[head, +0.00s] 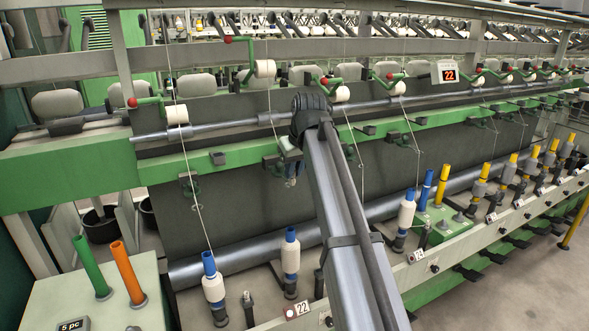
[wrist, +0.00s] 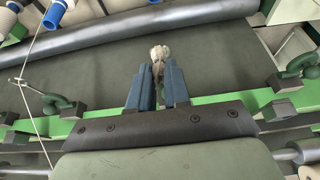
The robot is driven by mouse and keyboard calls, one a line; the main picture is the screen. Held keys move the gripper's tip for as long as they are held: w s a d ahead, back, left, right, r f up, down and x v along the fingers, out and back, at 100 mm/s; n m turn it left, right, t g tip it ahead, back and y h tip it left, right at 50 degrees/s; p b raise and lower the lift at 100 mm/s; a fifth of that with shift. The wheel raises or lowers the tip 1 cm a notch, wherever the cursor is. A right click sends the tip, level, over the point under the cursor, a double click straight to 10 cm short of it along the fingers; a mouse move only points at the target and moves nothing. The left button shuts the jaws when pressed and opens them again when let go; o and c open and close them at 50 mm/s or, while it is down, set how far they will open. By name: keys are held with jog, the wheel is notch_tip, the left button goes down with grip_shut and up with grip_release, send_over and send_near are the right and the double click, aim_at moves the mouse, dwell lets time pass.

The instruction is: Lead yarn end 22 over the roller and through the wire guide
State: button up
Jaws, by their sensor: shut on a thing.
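My gripper (wrist: 158,70) is shut on a small whitish-grey tuft, the yarn end (wrist: 159,52), which sticks out past the fingertips in the wrist view. In the head view the gripper (head: 291,178) shows only partly beside my arm, in front of the green rail. Below it stands a blue-and-white bobbin (head: 290,252), above a tag marked 22 (head: 297,310). Green wire guides sit on the rail, one left of the gripper (wrist: 62,104) and one right of it (wrist: 302,66). A long grey roller (head: 235,258) runs behind the bobbins. No strand from the tuft can be made out.
A red display reading 22 (head: 447,71) stands on the upper frame. Neighbouring taut yarns run down to bobbins, one at the left (head: 213,285) and one at the right (head: 405,218). The green rail (head: 95,168) crosses close to my gripper. Orange (head: 128,270) and green tubes stand front left.

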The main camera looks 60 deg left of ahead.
jog(key=d+r, duration=0.3)
jog(key=d, duration=0.4)
jog(key=shift+d+r, duration=0.3)
jog(key=shift+r, duration=0.1)
dwell(0.4)
